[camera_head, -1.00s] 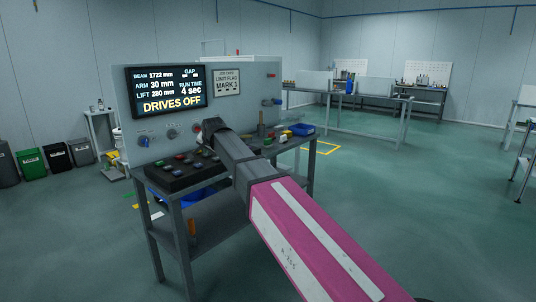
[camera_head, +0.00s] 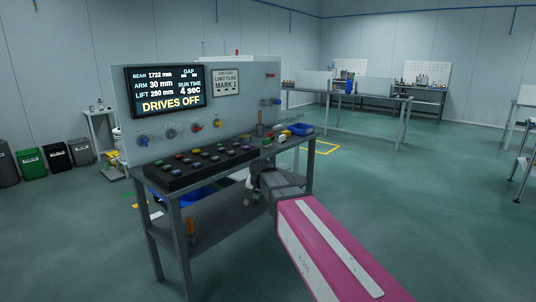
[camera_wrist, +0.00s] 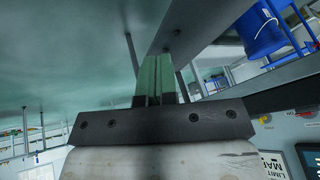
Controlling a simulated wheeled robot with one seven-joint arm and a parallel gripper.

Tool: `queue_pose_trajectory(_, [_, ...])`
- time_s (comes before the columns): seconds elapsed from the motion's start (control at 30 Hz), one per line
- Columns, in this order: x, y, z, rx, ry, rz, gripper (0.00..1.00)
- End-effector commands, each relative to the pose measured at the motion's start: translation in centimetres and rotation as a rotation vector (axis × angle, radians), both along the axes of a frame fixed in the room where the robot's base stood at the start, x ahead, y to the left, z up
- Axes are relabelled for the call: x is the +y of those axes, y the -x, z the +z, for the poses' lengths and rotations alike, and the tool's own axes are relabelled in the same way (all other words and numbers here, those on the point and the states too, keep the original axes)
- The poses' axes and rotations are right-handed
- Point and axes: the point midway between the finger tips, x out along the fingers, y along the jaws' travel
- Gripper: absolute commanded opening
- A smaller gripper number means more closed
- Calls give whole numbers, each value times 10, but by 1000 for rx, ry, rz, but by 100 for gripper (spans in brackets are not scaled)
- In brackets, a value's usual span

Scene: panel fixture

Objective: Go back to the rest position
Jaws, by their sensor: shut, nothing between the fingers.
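My gripper (camera_wrist: 157,82) shows in the wrist view with its two greenish fingers side by side, shut and empty. In the head view my pink and grey arm reaches in from the lower right. Its dark end is in front of the right part of the panel bench, below the bench top's front edge. The fingers cannot be made out in the head view. The panel fixture (camera_head: 240,105) stands upright on the bench, with a screen (camera_head: 166,91) reading "DRIVES OFF". A black button box (camera_head: 200,168) with several coloured buttons lies on the bench in front of it.
The bench (camera_head: 178,222) has a lower shelf and legs close to my arm. Several waste bins (camera_head: 56,157) stand at the far left.

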Motion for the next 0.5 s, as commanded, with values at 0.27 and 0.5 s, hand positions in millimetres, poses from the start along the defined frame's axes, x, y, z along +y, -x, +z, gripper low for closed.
queue_pose_trajectory(0.27, [-125, 81, -101, 196, 119, 70, 0])
queue_pose_trajectory(0.5, [-202, 160, -162, 361, 160, 148, 0])
